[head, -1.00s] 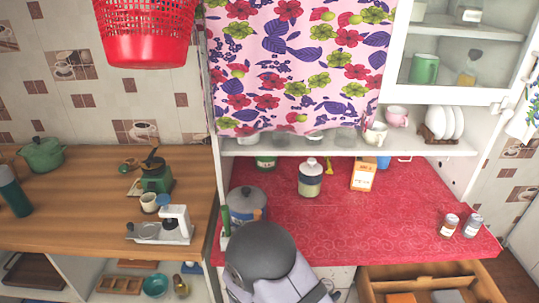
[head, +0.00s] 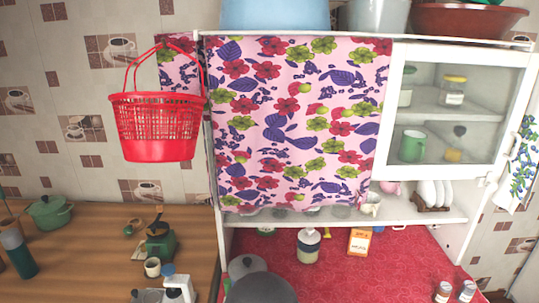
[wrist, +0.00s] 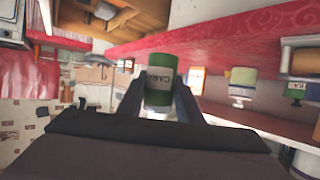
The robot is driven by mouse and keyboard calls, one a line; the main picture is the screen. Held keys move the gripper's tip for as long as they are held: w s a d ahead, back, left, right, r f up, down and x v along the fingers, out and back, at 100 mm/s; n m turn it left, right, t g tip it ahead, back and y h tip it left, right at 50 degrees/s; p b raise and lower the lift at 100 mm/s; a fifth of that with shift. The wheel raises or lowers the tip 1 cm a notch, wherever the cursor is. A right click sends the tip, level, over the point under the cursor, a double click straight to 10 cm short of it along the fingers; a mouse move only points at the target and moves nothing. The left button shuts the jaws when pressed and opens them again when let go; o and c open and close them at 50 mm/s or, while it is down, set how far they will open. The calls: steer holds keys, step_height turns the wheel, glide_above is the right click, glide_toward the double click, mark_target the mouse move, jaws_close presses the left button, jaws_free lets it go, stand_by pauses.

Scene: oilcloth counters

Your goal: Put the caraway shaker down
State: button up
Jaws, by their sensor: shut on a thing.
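The caraway shaker (wrist: 161,70) is a green jar with a pale label, its lettering upside down in the wrist view. My gripper (wrist: 160,98) is shut on it, with one dark finger on each side. The shaker looks clear of any surface, though what lies under it is partly hidden by the fingers.
A red basket (head: 155,130) hangs at left.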

steer(key=shift+f+b, duration=2.4)
steer(key=shift+f, duration=0.15)
steer(key=shift+d, duration=0.1)
steer(key=shift+d, duration=0.3)
steer(key=w+d+r+m+g+h+b, duration=0.2)
steer(key=w+d+r+m+g+b, duration=0.15)
steer(key=w+d, duration=0.45)
steer(key=w+a+r+n+t+y, duration=0.1)
steer(key=w+r+n+t+y, duration=0.2)
steer(key=w, duration=0.6)
steer(key=shift+w+a+r+n+t, duration=0.3)
steer(key=shift+r+n+t, duration=0.65)
steer(key=shift+r, duration=0.85)
